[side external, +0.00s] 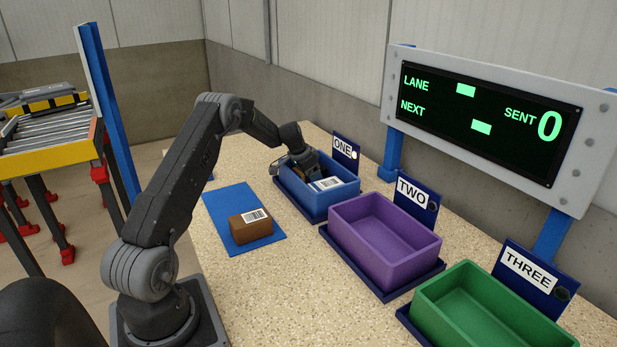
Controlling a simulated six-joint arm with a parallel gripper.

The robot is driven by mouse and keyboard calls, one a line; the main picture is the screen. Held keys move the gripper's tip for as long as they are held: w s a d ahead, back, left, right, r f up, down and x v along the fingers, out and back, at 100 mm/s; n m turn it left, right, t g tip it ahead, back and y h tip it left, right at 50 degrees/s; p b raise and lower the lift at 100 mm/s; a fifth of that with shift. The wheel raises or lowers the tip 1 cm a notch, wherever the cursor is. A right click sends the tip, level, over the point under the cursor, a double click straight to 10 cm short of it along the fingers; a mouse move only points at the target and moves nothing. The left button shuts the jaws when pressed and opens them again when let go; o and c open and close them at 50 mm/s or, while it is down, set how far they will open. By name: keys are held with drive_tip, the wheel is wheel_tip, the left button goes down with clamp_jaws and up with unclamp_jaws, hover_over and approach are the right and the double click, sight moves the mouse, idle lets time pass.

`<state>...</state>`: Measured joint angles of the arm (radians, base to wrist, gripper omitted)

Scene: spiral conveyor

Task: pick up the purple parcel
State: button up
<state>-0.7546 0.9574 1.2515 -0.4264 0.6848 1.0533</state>
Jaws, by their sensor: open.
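My gripper (304,170) reaches down over the blue bin (312,203) marked ONE, with its open jaws at or just inside the bin. A parcel with a white barcode label (326,184) lies in that bin close to the jaws; its body colour is mostly hidden by the bin wall and the gripper. I cannot tell whether the jaws touch it. A brown parcel (250,232) with a barcode label on top lies on the blue mat (226,200). I see no parcel that is clearly purple.
An empty purple bin (387,257) marked TWO and an empty green bin (450,310) marked THREE stand along the speckled table (290,290). A display board (480,115) reading SENT 0 stands behind. A roller conveyor (48,135) is at the left.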

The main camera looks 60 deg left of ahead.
drive_tip(key=shift+f, duration=0.1)
idle(0.4)
drive_tip(key=shift+c, duration=0.4)
drive_tip(key=c, duration=0.7)
